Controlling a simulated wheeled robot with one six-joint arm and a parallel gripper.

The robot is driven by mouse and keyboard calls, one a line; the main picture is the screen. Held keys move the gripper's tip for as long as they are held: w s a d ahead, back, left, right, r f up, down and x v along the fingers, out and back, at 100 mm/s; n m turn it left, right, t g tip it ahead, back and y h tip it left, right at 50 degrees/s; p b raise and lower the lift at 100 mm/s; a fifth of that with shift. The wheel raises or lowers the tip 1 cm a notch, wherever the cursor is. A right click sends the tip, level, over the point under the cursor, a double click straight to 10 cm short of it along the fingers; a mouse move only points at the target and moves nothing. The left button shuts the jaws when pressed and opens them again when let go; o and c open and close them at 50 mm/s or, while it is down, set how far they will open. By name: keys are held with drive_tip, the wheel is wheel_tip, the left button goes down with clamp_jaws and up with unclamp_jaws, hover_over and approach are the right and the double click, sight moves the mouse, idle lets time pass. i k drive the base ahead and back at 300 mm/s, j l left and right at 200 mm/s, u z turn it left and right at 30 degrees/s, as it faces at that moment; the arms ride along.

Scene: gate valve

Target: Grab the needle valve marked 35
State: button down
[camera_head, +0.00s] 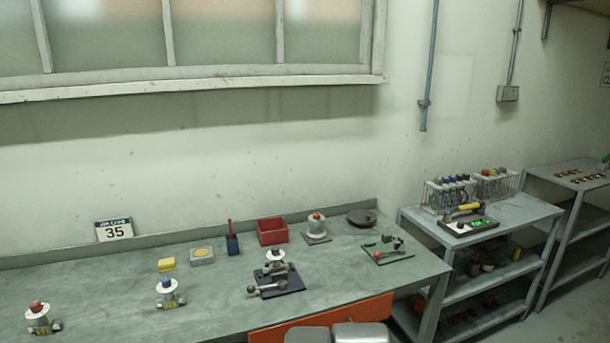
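A card (115,230) reading 35 stands at the back left of the workbench (215,300). Several valve-like pieces stand on the bench. One with a red top and pale disc (38,315) is at the front left. One with a blue top and pale disc (168,292) is right of it. One with a pale disc (275,262) stands at a dark plate in the middle. One with a reddish top (316,226) stands on a square base at the back. Their markings are too small to read, so I cannot tell which is 35. My gripper is not clearly in view.
A green mat (388,250) with small parts and a dark round piece (361,217) are at right. Shelving (500,222) stands beyond.

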sight(276, 266)
drive_tip(key=i+j+u, duration=0.15)
drive_tip(key=i+u, duration=0.15)
drive_tip(key=i, duration=0.2)
drive_tip(key=i+u, duration=0.3)
drive_tip(key=i, duration=0.15)
